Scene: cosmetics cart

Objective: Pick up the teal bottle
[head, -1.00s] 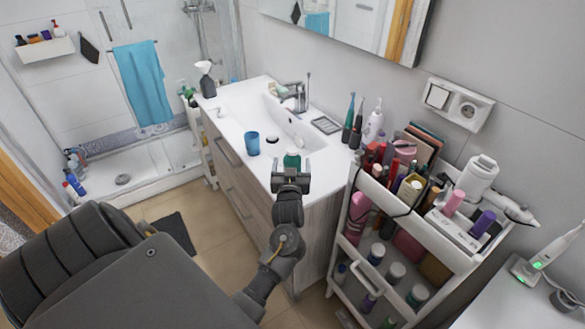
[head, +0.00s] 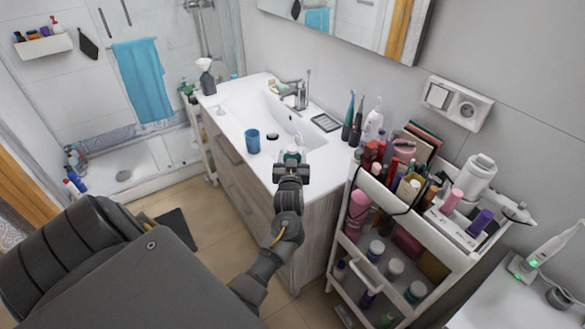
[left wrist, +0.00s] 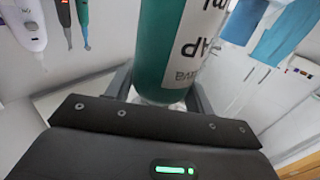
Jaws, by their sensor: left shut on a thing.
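The teal bottle (left wrist: 160,45) has a white label with dark print and fills the upper middle of the left wrist view. My left gripper (left wrist: 165,92) is shut on it, with a finger on each side. In the head view, my left gripper (head: 291,168) is over the front edge of the white washbasin counter. Only a little of the bottle (head: 291,157) shows there above the gripper, and most of it is hidden. I cannot tell whether it touches the counter. My right gripper is in neither view.
A blue cup (head: 252,142) stands on the washbasin counter (head: 232,108), left of the gripper. Electric toothbrushes (head: 349,118) stand at its back right. A white cart (head: 437,245) full of cosmetics is close on the right. A white-grey tray (head: 326,122) lies near the tap.

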